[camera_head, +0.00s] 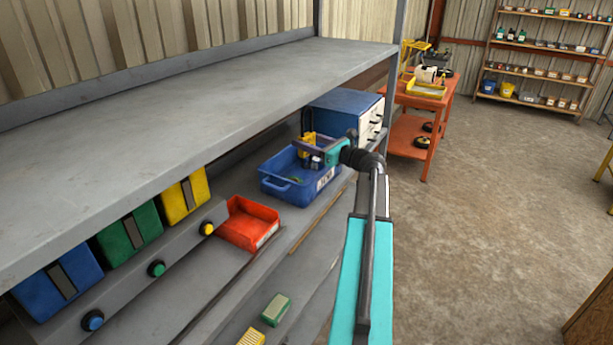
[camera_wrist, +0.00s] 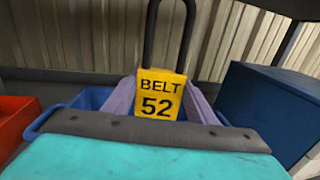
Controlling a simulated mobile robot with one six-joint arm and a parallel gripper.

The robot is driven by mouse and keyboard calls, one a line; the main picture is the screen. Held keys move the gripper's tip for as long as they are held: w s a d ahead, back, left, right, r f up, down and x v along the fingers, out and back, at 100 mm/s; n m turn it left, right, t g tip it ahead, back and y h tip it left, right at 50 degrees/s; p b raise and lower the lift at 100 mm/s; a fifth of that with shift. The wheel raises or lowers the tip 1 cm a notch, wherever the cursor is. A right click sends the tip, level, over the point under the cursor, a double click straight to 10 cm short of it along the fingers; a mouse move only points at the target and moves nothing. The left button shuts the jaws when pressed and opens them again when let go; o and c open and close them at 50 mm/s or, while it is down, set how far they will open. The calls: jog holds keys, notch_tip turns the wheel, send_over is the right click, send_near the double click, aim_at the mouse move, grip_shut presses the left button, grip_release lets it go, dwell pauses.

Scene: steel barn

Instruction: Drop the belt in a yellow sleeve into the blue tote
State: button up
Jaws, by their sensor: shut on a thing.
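The belt in a yellow sleeve (camera_wrist: 160,97) is held between the fingers of my gripper (camera_wrist: 160,85). The sleeve reads "BELT 52", and a black belt loop stands up out of its top. In the head view the yellow sleeve (camera_head: 304,145) is small and partly covered by my gripper (camera_head: 308,152). The blue tote (camera_head: 284,190) sits on the lower shelf, and my gripper with the belt is over it. The tote's rim also shows behind my gripper in the wrist view (camera_wrist: 92,97). How high the sleeve's bottom is above the tote floor is hidden.
An orange-red open bin (camera_head: 250,223) stands left of the tote. A blue cabinet with a white front (camera_head: 345,112) stands close behind it. The upper grey shelf (camera_head: 190,110) overhangs on the left. A green box (camera_head: 276,309) lies nearer on the lower shelf.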

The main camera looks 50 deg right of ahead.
jog(key=o, duration=1.2)
jog(key=shift+c, duration=0.2)
jog(key=s+d+b, duration=0.1)
jog(key=s+b, duration=0.3)
jog(key=s, duration=0.9)
jog(key=shift+s, duration=0.4)
jog(key=shift+d, duration=0.1)
